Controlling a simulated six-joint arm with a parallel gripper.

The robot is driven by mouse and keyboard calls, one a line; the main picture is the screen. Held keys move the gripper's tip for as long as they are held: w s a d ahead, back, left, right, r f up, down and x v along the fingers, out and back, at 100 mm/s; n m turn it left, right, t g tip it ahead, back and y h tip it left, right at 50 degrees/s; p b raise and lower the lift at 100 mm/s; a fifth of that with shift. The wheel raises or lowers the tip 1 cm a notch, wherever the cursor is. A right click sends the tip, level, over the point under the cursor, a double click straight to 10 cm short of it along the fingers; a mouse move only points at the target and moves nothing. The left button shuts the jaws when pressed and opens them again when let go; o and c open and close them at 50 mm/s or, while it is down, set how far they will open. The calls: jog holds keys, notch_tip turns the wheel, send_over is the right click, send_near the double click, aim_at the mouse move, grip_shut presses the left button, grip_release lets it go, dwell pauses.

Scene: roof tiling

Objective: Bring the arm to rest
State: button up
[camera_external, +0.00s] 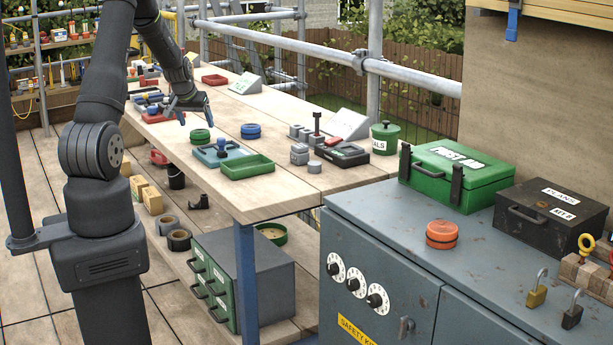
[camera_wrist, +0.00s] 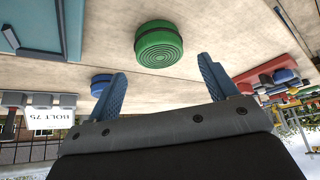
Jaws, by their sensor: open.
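My gripper (camera_external: 182,118) hangs over the wooden bench (camera_external: 290,192), near its left edge. It also shows in the wrist view (camera_wrist: 163,88), with its two blue fingers apart and nothing between them. A round green ribbed tin (camera_external: 200,136) stands on the bench just below and to the right of the gripper in the external view. The same tin (camera_wrist: 158,44) shows beyond the fingertips in the wrist view, apart from them. A round blue tin (camera_external: 251,131) stands farther right on the bench.
A blue tray (camera_external: 210,158) and a green tray (camera_external: 247,167) lie at the bench's near end. Red trays and small tools sit behind the gripper. A steel cabinet (camera_external: 390,235) bears a green box (camera_external: 455,178), a black box (camera_external: 545,215) and an orange tin (camera_external: 441,234). Scaffold rails run behind.

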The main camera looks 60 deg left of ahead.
aim_at(199, 132)
jog(key=v, duration=0.7)
jog(key=x, duration=1.3)
jog(key=shift+s+d+f, duration=0.1)
jog(key=shift+s+d, duration=0.05)
jog(key=r, duration=0.5)
jog(key=shift+w+d+r, duration=0.2)
jog(key=shift+d, duration=0.2)
jog(key=w+d+r, duration=0.4)
jog(key=d+r, duration=0.7)
jog(key=r, duration=0.2)
jog(key=w+d+m+h, duration=0.1)
jog(key=w+d+m, duration=0.1)
jog(key=w+d, duration=0.5)
jog(key=w+d+m+t+h, duration=0.1)
jog(key=w+d+m, duration=0.2)
jog(key=w+d, duration=0.5)
jog(key=d, duration=0.4)
jog(key=shift+d+r, duration=0.3)
jog(key=shift+r, duration=0.05)
